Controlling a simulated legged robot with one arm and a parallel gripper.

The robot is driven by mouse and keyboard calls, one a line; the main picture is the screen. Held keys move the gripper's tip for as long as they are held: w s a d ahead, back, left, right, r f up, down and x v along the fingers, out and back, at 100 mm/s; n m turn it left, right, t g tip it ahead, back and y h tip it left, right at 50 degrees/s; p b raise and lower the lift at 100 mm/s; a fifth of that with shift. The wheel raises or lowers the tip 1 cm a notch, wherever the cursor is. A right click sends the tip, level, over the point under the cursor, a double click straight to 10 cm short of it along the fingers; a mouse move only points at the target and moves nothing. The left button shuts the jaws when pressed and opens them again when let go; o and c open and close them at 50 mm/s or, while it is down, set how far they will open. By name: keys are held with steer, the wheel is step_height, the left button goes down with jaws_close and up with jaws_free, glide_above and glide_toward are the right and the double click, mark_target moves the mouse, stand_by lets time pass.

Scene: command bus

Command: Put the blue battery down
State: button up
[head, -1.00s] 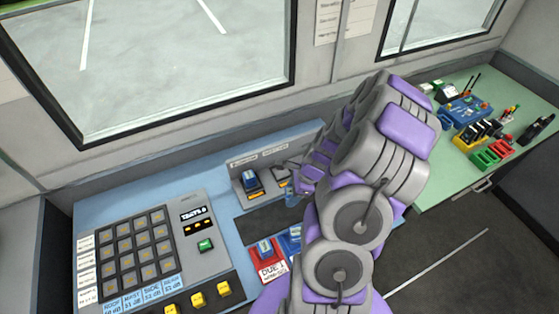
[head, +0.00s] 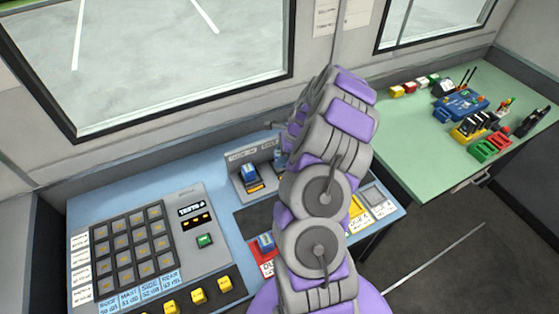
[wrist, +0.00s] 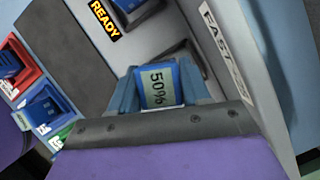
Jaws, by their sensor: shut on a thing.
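In the wrist view my gripper (wrist: 157,72) is shut on a blue battery (wrist: 158,87) with a pale "50%" label. The battery is in front of a grey charger panel (wrist: 190,15), near a dark slot (wrist: 174,50) beside the "FAST" label. I cannot tell whether the battery touches the slot. In the head view my arm hides the held battery and most of the gripper. Another blue battery (head: 249,174) stands in the charger's left bay; it also shows at the top of the wrist view (wrist: 128,5).
A red tray (head: 267,268) holding a blue battery (head: 265,242) is at the console's front. A keypad panel (head: 135,247) fills the left of the blue console. The green table (head: 400,150) at right holds several tools and blocks.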

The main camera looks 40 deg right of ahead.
steer(key=shift+w+d+f, duration=0.1)
steer(key=shift+w+d, duration=0.45)
steer(key=shift+w, duration=0.15)
steer(key=shift+d, duration=0.3)
steer(key=shift+d+f, duration=0.2)
steer(key=shift+f, duration=0.1)
step_height(320, 180, down, 2)
steer(key=shift+f+b, duration=0.25)
steer(key=shift+b, duration=0.5)
steer(key=shift+a+f, duration=0.15)
steer(key=shift+f, duration=0.15)
steer(key=shift+c, duration=0.4)
steer(key=shift+a, duration=0.35)
jaws_close()
steer(key=shift+w, duration=0.1)
steer(key=shift+d+f, duration=0.1)
steer(key=shift+d, duration=0.05)
steer(key=shift+f, duration=0.1)
